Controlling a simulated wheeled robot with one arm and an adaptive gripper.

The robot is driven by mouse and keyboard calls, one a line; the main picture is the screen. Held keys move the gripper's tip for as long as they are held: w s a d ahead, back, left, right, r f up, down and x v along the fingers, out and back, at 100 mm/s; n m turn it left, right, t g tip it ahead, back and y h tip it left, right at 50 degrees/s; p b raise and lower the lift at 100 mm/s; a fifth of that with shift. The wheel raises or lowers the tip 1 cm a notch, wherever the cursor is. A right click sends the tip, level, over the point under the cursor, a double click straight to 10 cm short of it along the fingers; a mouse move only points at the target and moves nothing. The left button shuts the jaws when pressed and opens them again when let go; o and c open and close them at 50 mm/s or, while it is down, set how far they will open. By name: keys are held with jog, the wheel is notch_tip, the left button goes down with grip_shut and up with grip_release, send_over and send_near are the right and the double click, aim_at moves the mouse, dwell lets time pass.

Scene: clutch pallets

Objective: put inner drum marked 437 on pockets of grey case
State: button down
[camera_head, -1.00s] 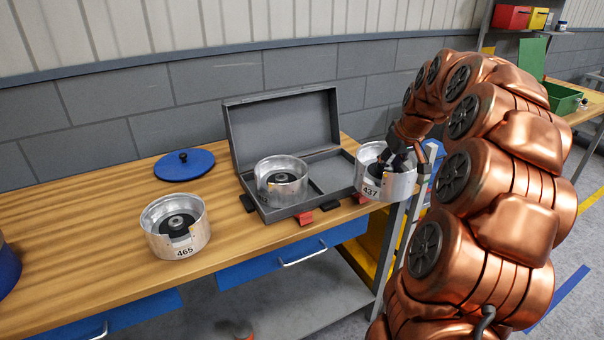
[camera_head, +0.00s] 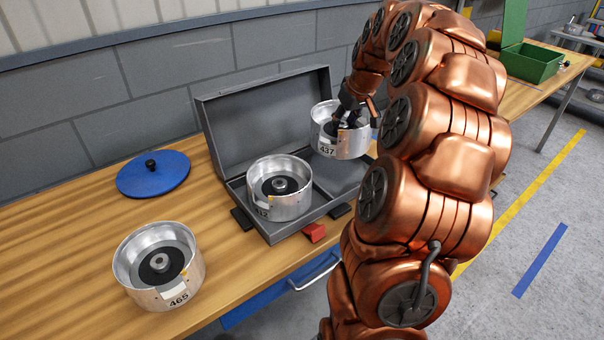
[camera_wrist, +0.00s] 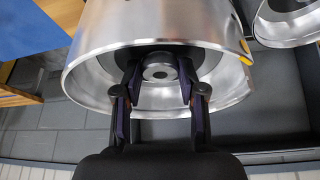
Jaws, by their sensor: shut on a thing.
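The inner drum marked 437 (camera_head: 338,143) is a silver open cup with a dark hub. My gripper (camera_head: 350,116) reaches into it from above. In the wrist view my gripper (camera_wrist: 161,84) is shut on the hub of the drum (camera_wrist: 145,28). The drum appears held over the right part of the open grey case (camera_head: 249,230); its gap to the case floor cannot be told. Another silver drum (camera_head: 292,207) sits in the left pocket, its label partly hidden. It shows at the upper right in the wrist view (camera_wrist: 284,40).
A drum marked 465 (camera_head: 193,281) stands on the wooden bench, left of the case. A blue round lid with a black knob (camera_head: 153,176) lies behind it. The case lid (camera_head: 262,112) stands raised at the back. A green box (camera_head: 532,64) is on a far table.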

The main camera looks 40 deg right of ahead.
jog(key=shift+w+d, duration=0.1)
jog(key=shift+w, duration=0.1)
jog(key=shift+f+p, duration=1.15)
jog(key=shift+f, duration=3.65)
jog(key=shift+f, duration=0.15)
jog(key=c, duration=0.7)
grip_release()
jog(key=shift+o, duration=0.2)
